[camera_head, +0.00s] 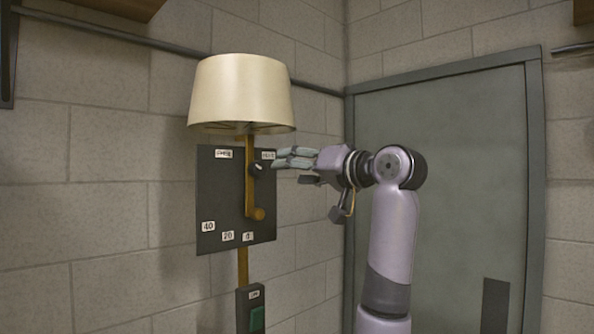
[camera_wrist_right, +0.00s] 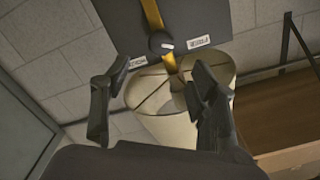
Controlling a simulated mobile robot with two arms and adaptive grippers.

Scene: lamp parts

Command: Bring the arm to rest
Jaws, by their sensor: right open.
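My right arm reaches in from the right in the head view. My right gripper (camera_head: 285,157) points left, close to a small dark knob (camera_head: 256,169) on a black panel (camera_head: 214,185). In the right wrist view the gripper (camera_wrist_right: 158,82) is open, with its two fingers spread apart and nothing between them. The knob also shows there (camera_wrist_right: 161,43), ahead of the fingers and seemingly apart from them. A cream lampshade (camera_head: 243,92) stands just above the panel and also shows in the right wrist view (camera_wrist_right: 165,129). My left gripper is in neither view.
A yellow-brown lever (camera_head: 250,190) runs down the panel. Small labels, one reading 40 (camera_head: 208,226), sit on it. A grey door (camera_head: 445,130) stands behind my arm. A wooden shelf (camera_wrist_right: 290,120) shows in the wrist view.

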